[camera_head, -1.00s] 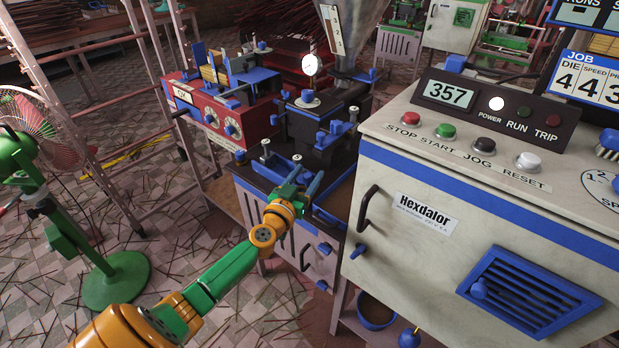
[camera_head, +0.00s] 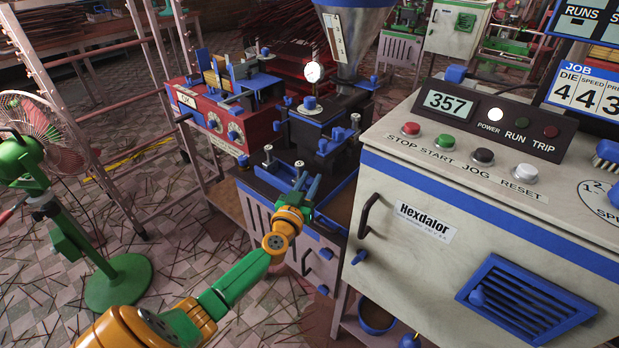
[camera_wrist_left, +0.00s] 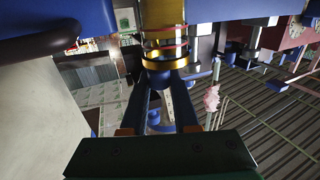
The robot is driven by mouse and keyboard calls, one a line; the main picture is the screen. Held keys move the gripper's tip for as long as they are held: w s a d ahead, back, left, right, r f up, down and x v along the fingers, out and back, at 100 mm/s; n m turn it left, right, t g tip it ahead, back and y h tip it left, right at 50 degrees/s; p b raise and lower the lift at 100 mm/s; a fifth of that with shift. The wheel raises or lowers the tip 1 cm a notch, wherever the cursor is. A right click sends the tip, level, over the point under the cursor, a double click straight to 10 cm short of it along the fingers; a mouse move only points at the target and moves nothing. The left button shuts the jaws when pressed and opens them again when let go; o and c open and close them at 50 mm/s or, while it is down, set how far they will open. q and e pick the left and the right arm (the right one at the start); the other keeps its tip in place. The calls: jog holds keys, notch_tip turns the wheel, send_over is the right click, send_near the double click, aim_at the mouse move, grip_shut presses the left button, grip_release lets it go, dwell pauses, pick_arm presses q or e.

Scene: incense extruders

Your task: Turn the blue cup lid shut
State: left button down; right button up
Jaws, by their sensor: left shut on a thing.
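My left gripper (camera_head: 305,186) reaches in from the left to the top front of the blue-edged extruder bench. In the left wrist view its two dark fingers (camera_wrist_left: 160,84) are closed around a small blue rounded piece, which I take for the blue cup lid (camera_wrist_left: 158,77). The piece sits against a gold-ringed cylinder (camera_wrist_left: 166,52). The fingers hide its sides, and I cannot tell how far it is turned. In the head view the lid is too small and covered to make out clearly. My right gripper is not in view.
The white Hexdalor cabinet (camera_head: 470,225), with its black handle (camera_head: 367,214), stands close on the right. A red machine (camera_head: 232,128) is behind left. A green fan (camera_head: 35,150) stands at far left.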

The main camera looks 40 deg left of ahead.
pick_arm(q)
jog(key=shift+r+n+g+y+p, duration=0.2)
jog(key=shift+n+g+y+p, duration=0.2)
jog(key=shift+n+y+p, duration=0.45)
jog(key=shift+f+n+g+y+p, duration=0.1)
jog(key=shift+n+g+y+p, duration=0.45)
jog(key=shift+y, duration=0.6)
jog(key=shift+f+n+g+y, duration=0.15)
jog(key=shift+n+g+y, duration=0.5)
jog(key=shift+y, duration=0.25)
jog(key=shift+n+g+y+b, duration=0.6)
jog(key=shift+n+g+y, duration=0.45)
jog(key=shift+y, duration=0.15)
jog(key=c, duration=0.7)
grip_release()
jog(key=shift+o, duration=0.2)
